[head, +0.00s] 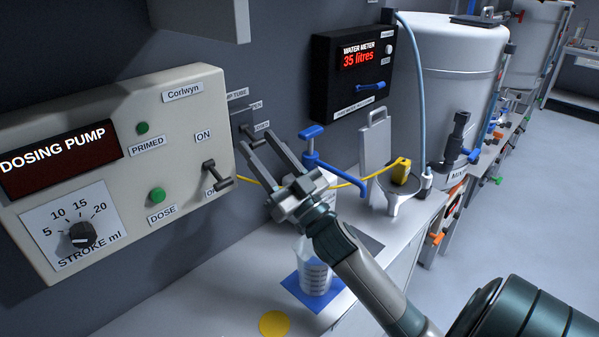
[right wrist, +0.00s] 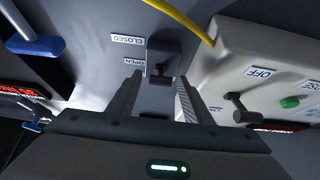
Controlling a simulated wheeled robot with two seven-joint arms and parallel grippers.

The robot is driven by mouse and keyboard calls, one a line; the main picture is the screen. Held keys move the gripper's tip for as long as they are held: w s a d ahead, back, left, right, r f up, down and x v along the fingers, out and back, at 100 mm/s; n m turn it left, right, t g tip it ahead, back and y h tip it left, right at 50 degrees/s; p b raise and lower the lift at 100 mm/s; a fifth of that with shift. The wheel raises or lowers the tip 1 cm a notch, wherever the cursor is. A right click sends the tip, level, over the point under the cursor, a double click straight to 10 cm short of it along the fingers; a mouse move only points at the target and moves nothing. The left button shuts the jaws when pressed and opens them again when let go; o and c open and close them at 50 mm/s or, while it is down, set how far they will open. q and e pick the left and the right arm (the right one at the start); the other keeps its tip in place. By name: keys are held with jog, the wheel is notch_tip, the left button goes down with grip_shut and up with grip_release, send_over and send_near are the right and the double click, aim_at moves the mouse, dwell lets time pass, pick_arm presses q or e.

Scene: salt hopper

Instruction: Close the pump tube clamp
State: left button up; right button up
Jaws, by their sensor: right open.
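The pump tube clamp is a small dark lever (right wrist: 161,68) on a grey wall plate, beside the dosing pump (head: 180,100). Labels CLOSED (right wrist: 127,40) and OPEN (right wrist: 134,62) sit next to it in the right wrist view. The lever's handle end shows nearer the OPEN label there. My right gripper (head: 257,141) is open in front of the plate, its fingers pointing at the clamp. In the right wrist view the lever shows between the two fingertips (right wrist: 159,78); I cannot tell whether they touch it. In the head view the fingers partly hide the clamp. My left gripper is not in view.
The pump's ON/OFF switch (head: 217,176) is close to the left of my fingers. A yellow tube (head: 345,182) and a blue-handled valve (head: 312,134) are right of the gripper. A measuring beaker (head: 315,272) stands on a blue mat below. A yellow disc (head: 274,323) lies on the counter.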

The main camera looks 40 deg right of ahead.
pick_arm(q)
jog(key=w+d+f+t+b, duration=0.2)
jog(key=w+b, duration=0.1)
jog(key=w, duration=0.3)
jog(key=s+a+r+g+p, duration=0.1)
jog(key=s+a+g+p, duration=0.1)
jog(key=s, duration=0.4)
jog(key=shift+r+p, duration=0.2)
jog(key=shift+p, duration=0.2)
pick_arm(e)
jog(key=s+d, duration=0.1)
jog(key=s, duration=1.2)
jog(key=shift+f, duration=0.3)
